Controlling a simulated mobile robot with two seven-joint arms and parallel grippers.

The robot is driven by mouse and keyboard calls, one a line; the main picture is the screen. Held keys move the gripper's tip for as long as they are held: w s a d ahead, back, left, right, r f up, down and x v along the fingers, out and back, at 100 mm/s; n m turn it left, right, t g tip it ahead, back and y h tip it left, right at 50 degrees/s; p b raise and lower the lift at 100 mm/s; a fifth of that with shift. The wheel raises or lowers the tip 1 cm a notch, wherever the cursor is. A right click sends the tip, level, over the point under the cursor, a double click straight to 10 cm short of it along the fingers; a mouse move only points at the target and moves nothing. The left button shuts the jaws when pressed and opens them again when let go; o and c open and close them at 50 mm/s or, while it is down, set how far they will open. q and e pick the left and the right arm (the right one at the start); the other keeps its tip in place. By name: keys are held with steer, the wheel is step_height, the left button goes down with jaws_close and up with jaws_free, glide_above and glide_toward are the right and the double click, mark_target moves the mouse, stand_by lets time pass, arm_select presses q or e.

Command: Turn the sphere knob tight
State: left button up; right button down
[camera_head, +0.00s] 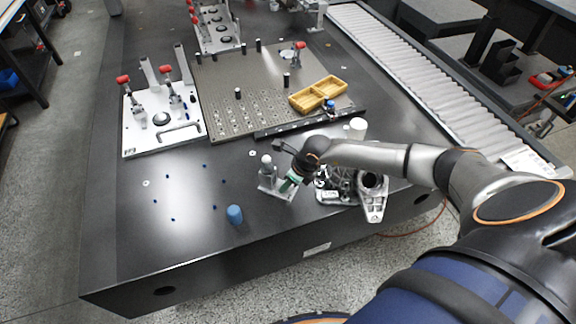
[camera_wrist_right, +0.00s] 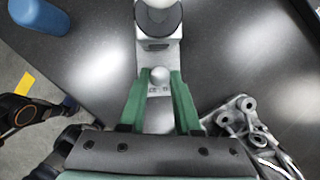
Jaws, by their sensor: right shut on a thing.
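The sphere knob (camera_wrist_right: 159,76) is a small pale grey round knob on the foot of a grey metal stand (camera_wrist_right: 158,62). My right gripper (camera_wrist_right: 157,88) has its two green fingers on either side of the knob, shut on it. In the head view the stand (camera_head: 267,182) is on the dark table near its front edge, with a pale ball (camera_head: 266,159) on its post. My right gripper (camera_head: 288,184) reaches its right side from above, and the knob is hidden there.
A grey metal casting (camera_head: 372,197) lies close on the right of the stand. A blue cylinder (camera_head: 234,214) stands to the left front. A white cup (camera_head: 356,128) and a holed plate (camera_head: 225,110) are behind. The table's left front is mostly clear.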

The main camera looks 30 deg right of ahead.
steer(key=shift+a+r+m+h+p, duration=0.15)
steer(key=shift+m+p, duration=0.15)
steer(key=shift+m, duration=0.2)
steer(key=shift+r+m+h+p, duration=0.15)
steer(key=shift+m+p, duration=0.1)
steer(key=shift+m, duration=0.25)
steer(key=shift+f+m+h+p, duration=0.15)
steer(key=shift+m+h+p, duration=0.25)
steer(key=shift+m, duration=0.5)
steer(key=shift+a+f+m+h, duration=0.15)
steer(key=shift+m+h, duration=0.25)
steer(key=shift+m, duration=0.5)
steer(key=shift+m+h, duration=0.3)
steer(key=shift+m, duration=0.6)
steer(key=m+h+b, duration=0.1)
steer(key=m, duration=0.2)
steer(key=shift+w+a+m, duration=0.1)
steer(key=shift+m, duration=0.2)
steer(key=shift+a+m+g+h+b, duration=0.1)
steer(key=shift+m+g+h+b, duration=0.45)
steer(key=shift+m, duration=0.55)
steer(key=shift+m+g+h+b, duration=0.15)
steer(key=shift+m+h+b, duration=0.1)
steer(key=shift+m+b, duration=0.7)
steer(key=shift+m, duration=0.25)
steer(key=c, duration=0.9)
jaws_free()
